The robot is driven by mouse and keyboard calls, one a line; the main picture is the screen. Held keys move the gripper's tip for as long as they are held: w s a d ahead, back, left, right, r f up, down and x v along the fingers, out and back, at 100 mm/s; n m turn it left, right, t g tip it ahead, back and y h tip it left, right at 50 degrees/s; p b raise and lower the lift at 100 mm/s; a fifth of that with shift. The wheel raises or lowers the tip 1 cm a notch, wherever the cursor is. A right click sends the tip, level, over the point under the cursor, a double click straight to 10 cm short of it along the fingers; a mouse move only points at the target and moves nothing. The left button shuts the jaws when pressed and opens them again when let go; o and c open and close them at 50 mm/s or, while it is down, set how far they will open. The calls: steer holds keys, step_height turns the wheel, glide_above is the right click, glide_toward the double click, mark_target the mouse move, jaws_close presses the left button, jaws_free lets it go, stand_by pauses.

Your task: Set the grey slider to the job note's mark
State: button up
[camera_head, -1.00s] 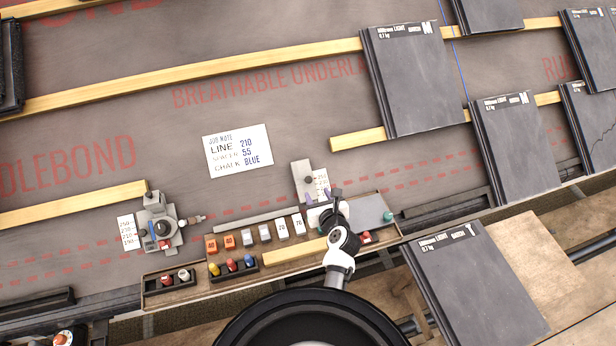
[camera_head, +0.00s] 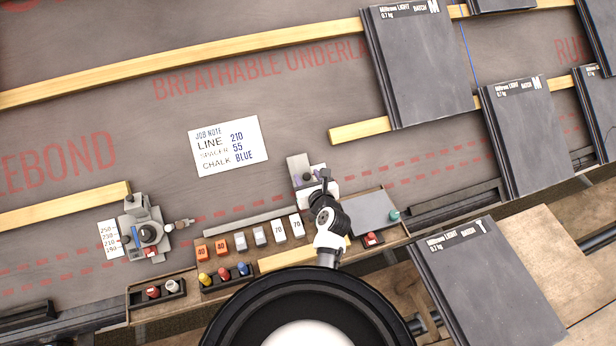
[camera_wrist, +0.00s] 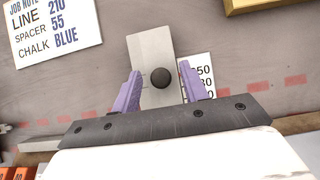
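The grey slider (camera_wrist: 150,48) is a light grey plate with a round black knob (camera_wrist: 160,78), and it also shows in the head view (camera_head: 299,165). A white scale card (camera_wrist: 200,72) lies to its right; 250 is partly covered by a finger and the lower numbers are hard to read. My gripper (camera_wrist: 160,68) is open, with its purple fingers on either side of the knob and gaps to both. In the head view my gripper (camera_head: 311,179) covers part of the slider. The job note (camera_head: 228,146) reads LINE 210, SPACER 55, CHALK BLUE.
Another grey device (camera_head: 146,232) with a scale card (camera_head: 109,238) stands at the left. A wooden tray (camera_head: 190,306) holds orange, grey and white blocks and coloured chalks. Battens (camera_head: 360,130) and stacked slates (camera_head: 420,70) lie beyond. The underlay around the note is clear.

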jaws_close()
steer(key=s+f, duration=0.1)
steer(key=s+d+f, duration=0.1)
steer(key=s, duration=0.1)
steer(key=shift+s+f, duration=0.1)
steer(key=shift+f, duration=0.05)
jaws_free()
stand_by(0.4)
